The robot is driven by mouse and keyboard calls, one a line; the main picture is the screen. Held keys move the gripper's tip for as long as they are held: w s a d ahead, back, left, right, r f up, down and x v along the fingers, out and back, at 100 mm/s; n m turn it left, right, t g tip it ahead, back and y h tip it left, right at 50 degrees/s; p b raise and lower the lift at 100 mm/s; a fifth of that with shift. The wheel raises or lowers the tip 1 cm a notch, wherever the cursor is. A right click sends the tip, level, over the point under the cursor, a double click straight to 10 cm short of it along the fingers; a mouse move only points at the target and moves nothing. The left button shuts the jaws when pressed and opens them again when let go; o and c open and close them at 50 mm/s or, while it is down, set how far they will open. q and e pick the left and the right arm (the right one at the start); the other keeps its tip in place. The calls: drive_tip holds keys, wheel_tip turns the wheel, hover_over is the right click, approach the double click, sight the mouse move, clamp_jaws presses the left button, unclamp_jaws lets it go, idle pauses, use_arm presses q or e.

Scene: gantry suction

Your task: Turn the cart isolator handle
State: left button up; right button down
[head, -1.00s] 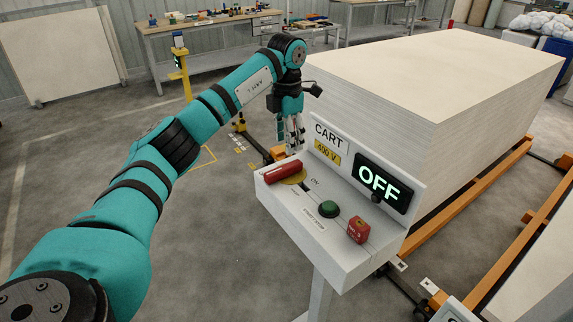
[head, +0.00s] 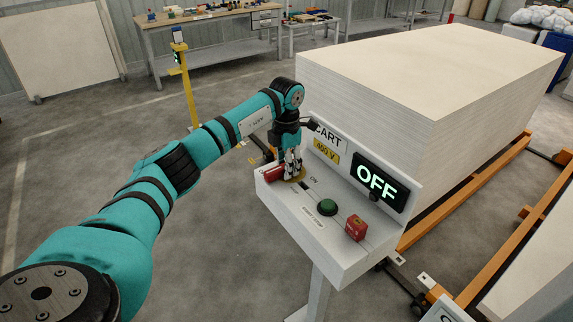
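The red cart isolator handle (head: 274,173) sits on a round yellow plate at the left end of the white control box (head: 318,245). My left gripper (head: 292,176) points down at the handle and hides its right part. Its fingertips are at the handle, but I cannot tell whether they are closed on it. The display (head: 380,184) behind the box reads OFF in lit letters. My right gripper is not in view.
A green button (head: 328,207) and a red block (head: 356,228) are on the same box top. A tall stack of pale boards (head: 400,110) on an orange frame stands behind. Open floor lies left of the box.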

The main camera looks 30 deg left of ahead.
use_arm(q)
clamp_jaws()
drive_tip(key=shift+n, duration=0.8)
drive_tip(key=n, duration=0.5)
drive_tip(key=shift+d+r, duration=0.1)
drive_tip(key=shift+d, duration=0.2)
drive_tip(key=n, duration=0.4)
drive_tip(key=n+p, duration=0.1)
drive_tip(key=shift+w+d+n, duration=0.1)
drive_tip(key=shift+d+n, duration=0.15)
drive_tip(key=shift+n, duration=0.15)
drive_tip(key=n, duration=0.5)
drive_tip(key=shift+w+d+p, duration=0.1)
drive_tip(key=shift+w+p, duration=0.15)
drive_tip(key=shift+p, duration=0.15)
drive_tip(key=shift+n, duration=0.4)
